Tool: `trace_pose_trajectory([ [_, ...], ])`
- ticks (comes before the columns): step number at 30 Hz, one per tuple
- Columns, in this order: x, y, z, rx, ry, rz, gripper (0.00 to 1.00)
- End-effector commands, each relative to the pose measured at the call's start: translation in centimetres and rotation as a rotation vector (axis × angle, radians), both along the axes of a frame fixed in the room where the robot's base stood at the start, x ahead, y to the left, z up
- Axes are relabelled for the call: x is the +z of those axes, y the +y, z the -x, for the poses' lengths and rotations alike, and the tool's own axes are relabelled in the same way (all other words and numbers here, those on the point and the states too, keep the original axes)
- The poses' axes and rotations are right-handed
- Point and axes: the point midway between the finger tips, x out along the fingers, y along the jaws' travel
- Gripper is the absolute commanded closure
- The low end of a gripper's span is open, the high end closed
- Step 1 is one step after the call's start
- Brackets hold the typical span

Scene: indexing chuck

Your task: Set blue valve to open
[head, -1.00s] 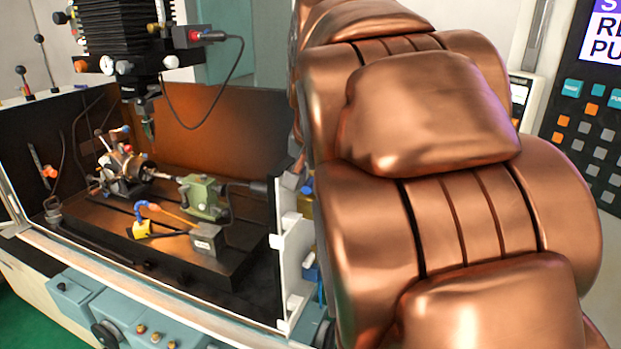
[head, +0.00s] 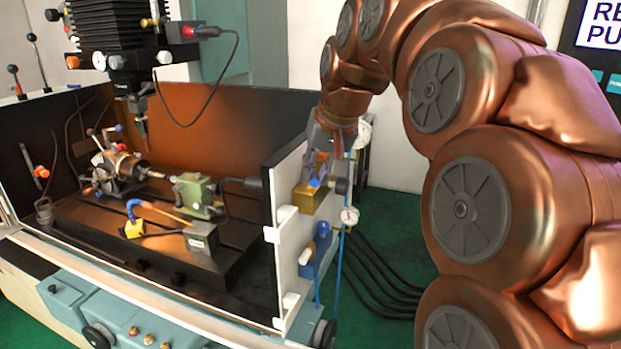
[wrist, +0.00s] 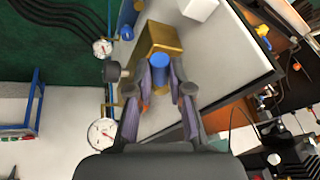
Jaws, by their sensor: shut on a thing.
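The blue valve knob (wrist: 160,73) stands on a brass block (wrist: 160,40), between the fingertips of my gripper (wrist: 160,70) in the wrist view. My gripper is shut on this knob. In the head view the brass block (head: 309,199) is mounted on the outer face of the white side panel, with a bit of the blue knob (head: 314,182) showing above it. My gripper (head: 318,165) covers most of the knob there. I cannot read whether the valve is open or closed.
A blue unit with a round blue knob (head: 323,229) sits lower on the white panel (head: 287,215). A gauge (head: 349,215) and blue pipes are close by on the right. The machine enclosure with its chuck (head: 120,165) lies left. Black hoses cross the green floor.

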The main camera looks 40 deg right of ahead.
Motion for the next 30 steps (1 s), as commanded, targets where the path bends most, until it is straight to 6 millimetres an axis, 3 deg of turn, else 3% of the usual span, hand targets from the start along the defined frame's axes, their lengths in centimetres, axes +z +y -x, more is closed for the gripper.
trace_pose_trajectory([
  [30, 0.6, -4.6, -0.1, 0.906, 0.000, 0.000, 1.00],
])
